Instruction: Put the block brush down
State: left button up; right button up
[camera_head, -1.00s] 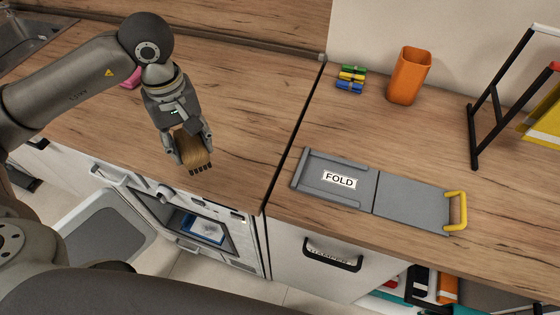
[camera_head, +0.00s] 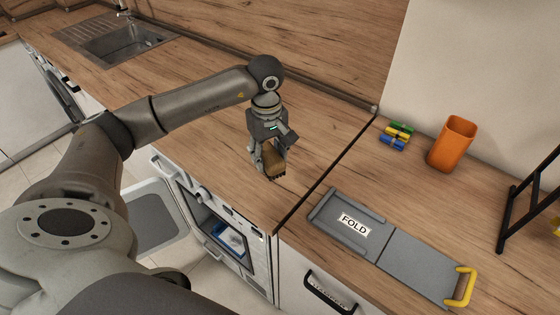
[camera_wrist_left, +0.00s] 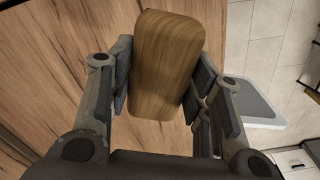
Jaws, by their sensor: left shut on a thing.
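The block brush (camera_head: 275,160) has a wooden block body and dark bristles that point down in the head view. My left gripper (camera_head: 270,163) is shut on it, with a finger on each side of the wood. In the left wrist view the wooden back of the block brush (camera_wrist_left: 166,62) fills the space between the fingers of my left gripper (camera_wrist_left: 160,85). The brush is over the wooden worktop (camera_head: 215,140), near its front edge. I cannot tell whether the bristles touch the worktop. My right gripper is not in view.
A grey folding board (camera_head: 408,262) marked FOLD, with a yellow handle (camera_head: 465,287), lies on the right worktop. Coloured clips (camera_head: 397,137) and an orange cup (camera_head: 452,143) stand behind it. A sink (camera_head: 120,40) is at back left. An open appliance door (camera_head: 160,215) is below the front edge.

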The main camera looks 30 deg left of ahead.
aim_at(279, 159)
pick_arm(q)
jog(key=w+f, duration=0.2)
jog(key=w+f+p, duration=0.1)
jog(key=w+f, duration=0.1)
jog(key=f, duration=0.1)
jog(key=shift+d, duration=0.15)
jog(key=shift+w+f+p, duration=0.1)
jog(key=shift+f+p, duration=0.25)
jog(key=shift+p, duration=0.05)
notch_tip(279, 159, down, 3)
jog(key=shift+r+p, duration=0.1)
jog(key=shift+p, duration=0.2)
jog(key=shift+f+b, duration=0.25)
jog(key=shift+b, duration=0.05)
jog(key=o, duration=1.1)
jog(key=shift+r, duration=0.1)
jog(key=shift+c, duration=0.2)
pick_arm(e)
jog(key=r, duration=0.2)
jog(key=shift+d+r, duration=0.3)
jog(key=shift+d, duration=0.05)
